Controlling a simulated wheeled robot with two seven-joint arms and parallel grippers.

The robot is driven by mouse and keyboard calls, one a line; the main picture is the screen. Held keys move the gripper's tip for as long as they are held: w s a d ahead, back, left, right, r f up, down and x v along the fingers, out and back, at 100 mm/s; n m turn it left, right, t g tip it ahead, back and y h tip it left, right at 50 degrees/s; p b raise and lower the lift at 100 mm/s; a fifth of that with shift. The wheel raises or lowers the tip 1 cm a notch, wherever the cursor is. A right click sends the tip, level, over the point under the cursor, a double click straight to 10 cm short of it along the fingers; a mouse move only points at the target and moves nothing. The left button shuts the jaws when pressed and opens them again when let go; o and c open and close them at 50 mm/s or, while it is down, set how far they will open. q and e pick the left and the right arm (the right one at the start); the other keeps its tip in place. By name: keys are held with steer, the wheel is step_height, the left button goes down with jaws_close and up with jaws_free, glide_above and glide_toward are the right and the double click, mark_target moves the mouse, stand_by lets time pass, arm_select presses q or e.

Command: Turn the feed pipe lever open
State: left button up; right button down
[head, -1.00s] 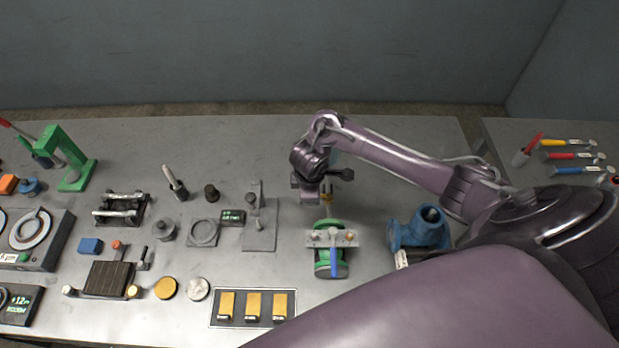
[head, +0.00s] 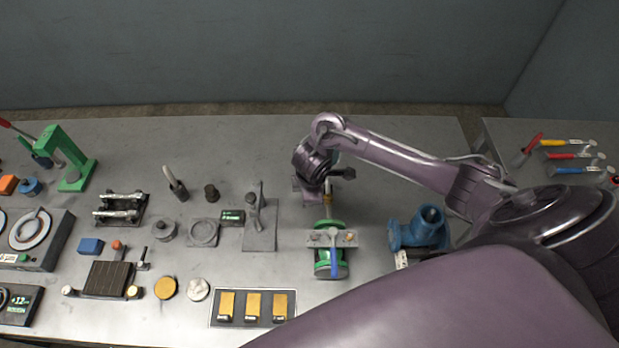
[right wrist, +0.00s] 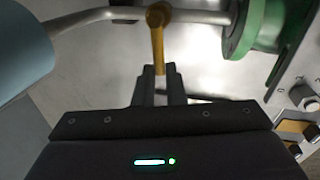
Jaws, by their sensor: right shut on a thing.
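The feed pipe's yellow lever (right wrist: 157,38) stands out from a grey pipe (right wrist: 198,17) in the right wrist view. A green flange (right wrist: 252,25) joins that pipe on the right. In the head view a little of the yellow lever (head: 328,199) shows behind the green valve body (head: 322,270), which has a blue handle (head: 334,262) on its near side. My right gripper (right wrist: 160,71) is shut on the free end of the yellow lever, its fingers partly hiding that end. In the head view the wrist hides most of the grip. My left gripper is not in view.
A blue pump-like casting (head: 408,236) stands to the right of the valve, close under my right arm. A grey stand (head: 262,228) is to the left. Several tools and parts cover the left of the table; the back is clear.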

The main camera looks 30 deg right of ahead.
steer(key=shift+s+d+n+g+y+b, duration=0.15)
steer(key=shift+s+d+n+y+b, duration=0.3)
steer(key=shift+s+n+b, duration=1.55)
steer(key=shift+s+d+n+g+y+b, duration=0.15)
steer(key=shift+d+n+y+b, duration=0.4)
steer(key=shift+n, duration=2.9)
steer(key=shift+s+d+n+g+y+b, duration=0.1)
steer(key=shift+s+d+n+y+b, duration=0.25)
steer(key=shift+s+n+b, duration=1.65)
steer(key=shift+w+n+p, duration=0.55)
steer(key=shift+w+n, duration=0.3)
steer(key=shift+w, duration=0.05)
steer(key=c, duration=1.5)
jaws_free()
